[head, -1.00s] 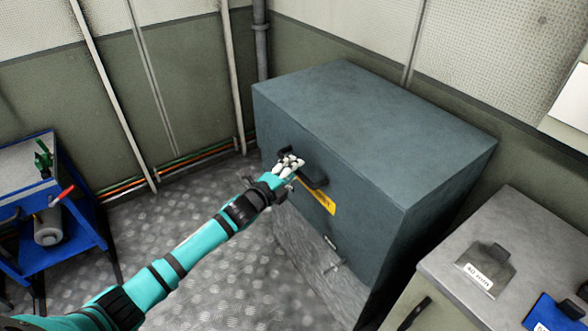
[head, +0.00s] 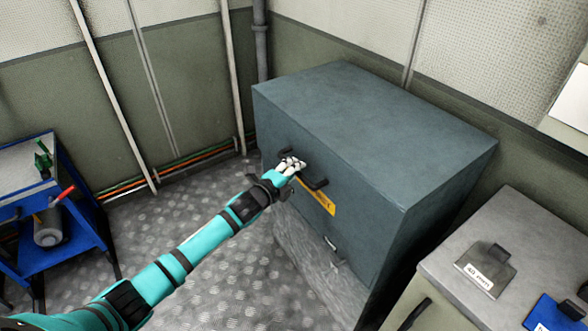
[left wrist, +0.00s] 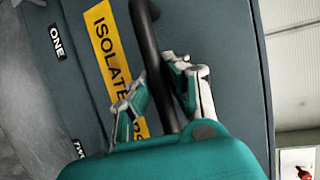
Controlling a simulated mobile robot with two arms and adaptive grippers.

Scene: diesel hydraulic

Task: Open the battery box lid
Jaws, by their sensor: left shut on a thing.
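The battery box (head: 385,228) is a large blue-grey metal box against the wall in the head view. Its flat top (head: 370,115) looks closed, with no visible gap. A dark bar handle (head: 317,184) sits on its front face above a yellow label (head: 319,200). In the left wrist view, the fingers (left wrist: 158,92) lie on either side of the dark handle (left wrist: 151,50), beside the yellow "ISOLATE" label (left wrist: 110,55). My right gripper is not in view.
A metal latch (head: 332,250) hangs low on the box front. A blue trolley (head: 85,250) stands at the left. The patterned floor between is clear.

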